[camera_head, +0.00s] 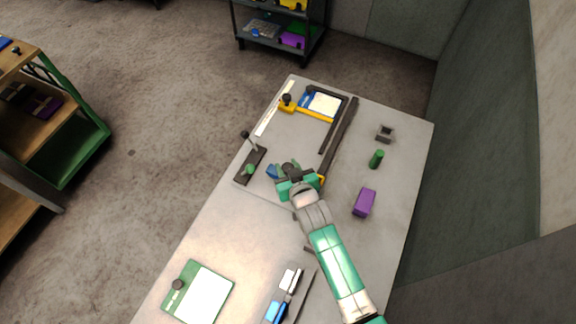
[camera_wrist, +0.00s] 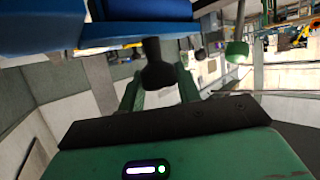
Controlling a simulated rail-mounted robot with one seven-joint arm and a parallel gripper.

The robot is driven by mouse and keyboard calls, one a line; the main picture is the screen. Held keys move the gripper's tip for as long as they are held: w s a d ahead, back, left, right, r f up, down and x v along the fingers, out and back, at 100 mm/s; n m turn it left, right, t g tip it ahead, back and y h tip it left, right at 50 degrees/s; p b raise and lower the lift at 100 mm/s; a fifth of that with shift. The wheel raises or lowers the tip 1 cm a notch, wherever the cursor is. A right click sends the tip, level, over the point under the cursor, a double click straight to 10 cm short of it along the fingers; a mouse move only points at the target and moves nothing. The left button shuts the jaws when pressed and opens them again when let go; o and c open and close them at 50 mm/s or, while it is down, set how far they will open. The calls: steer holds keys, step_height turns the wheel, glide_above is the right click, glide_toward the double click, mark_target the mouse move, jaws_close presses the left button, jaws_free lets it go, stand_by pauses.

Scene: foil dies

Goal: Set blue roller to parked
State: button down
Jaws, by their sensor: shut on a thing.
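The blue roller (camera_head: 272,171) shows as a small blue piece just left of my gripper (camera_head: 288,170) at the middle of the table; the gripper covers much of it. In the wrist view its large blue body (camera_wrist: 130,12) fills the top edge. My gripper (camera_wrist: 158,80) is shut on a black knob (camera_wrist: 156,62) that stands below the blue body in that view. The link between knob and roller is partly hidden. A dark plate (camera_head: 243,175) with a green knob (camera_head: 249,170) and an upright lever (camera_head: 246,135) is left of the gripper.
A yellow frame (camera_head: 315,114) with a blue-edged white card and a dark rail (camera_head: 343,127) lies beyond. A purple block (camera_head: 364,202), green cylinder (camera_head: 376,158) and grey bracket (camera_head: 385,133) stand right. A green-edged white board (camera_head: 203,293) lies near.

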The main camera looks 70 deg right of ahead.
steer(key=c, duration=1)
jaws_free()
steer(key=shift+w+a, duration=0.1)
steer(key=shift+a, duration=0.05)
steer(key=v, duration=0.7)
steer(key=shift+a+r+p, duration=0.2)
steer(key=shift+a+p, duration=0.1)
steer(key=shift+p, duration=0.05)
